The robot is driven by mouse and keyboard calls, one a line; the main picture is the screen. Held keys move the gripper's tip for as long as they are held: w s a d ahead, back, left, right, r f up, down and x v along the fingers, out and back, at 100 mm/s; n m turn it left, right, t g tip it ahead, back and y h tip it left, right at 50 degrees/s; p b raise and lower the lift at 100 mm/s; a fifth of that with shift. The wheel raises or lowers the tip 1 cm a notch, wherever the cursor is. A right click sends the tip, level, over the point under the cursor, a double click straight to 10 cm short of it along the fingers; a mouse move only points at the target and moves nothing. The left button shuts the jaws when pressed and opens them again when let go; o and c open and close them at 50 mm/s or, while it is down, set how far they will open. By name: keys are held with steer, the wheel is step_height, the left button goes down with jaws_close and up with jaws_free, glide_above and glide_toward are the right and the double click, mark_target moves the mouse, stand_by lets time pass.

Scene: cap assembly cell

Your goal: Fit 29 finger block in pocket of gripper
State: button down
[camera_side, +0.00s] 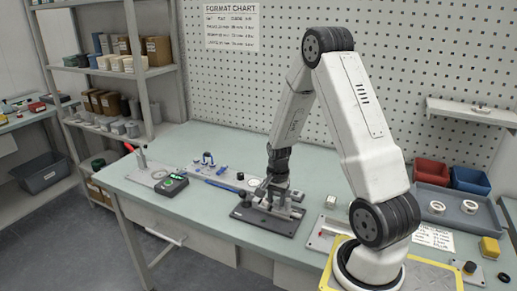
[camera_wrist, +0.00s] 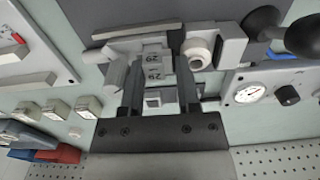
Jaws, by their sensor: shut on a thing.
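My gripper (camera_side: 277,181) is over the dark base plate (camera_side: 262,221) on the bench, close to the grey fixture on it. In the wrist view, the dark fingers of my gripper (camera_wrist: 160,72) are shut on a small grey block marked 29 (camera_wrist: 153,74), which reads upside down. A second face marked 29 (camera_wrist: 153,59) shows right beyond it, against the grey gripper fixture (camera_wrist: 115,52). The pocket is hidden by the block and fingers, so I cannot tell how far in the block sits.
Several labelled grey blocks (camera_wrist: 57,109) stand at the left in the wrist view. A white ring-shaped part (camera_wrist: 197,54) and a black knob (camera_wrist: 303,36) are near the fixture. A dial gauge (camera_wrist: 250,93) is to the right. A grey tray (camera_side: 458,212) and red bin (camera_side: 431,171) stand at the right.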

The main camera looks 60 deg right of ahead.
steer(key=shift+c, duration=1.2)
jaws_free()
steer(key=shift+s, duration=0.1)
steer(key=shift+r, duration=3.95)
steer(key=shift+w, duration=0.2)
steer(key=s+a+r+n+t, duration=0.1)
steer(key=a+r+n+t, duration=0.1)
steer(key=a+n, duration=1.6)
steer(key=a, duration=0.6)
steer(key=shift+s+r+t, duration=0.15)
steer(key=shift+r+t, duration=0.15)
steer(key=shift+r, duration=0.1)
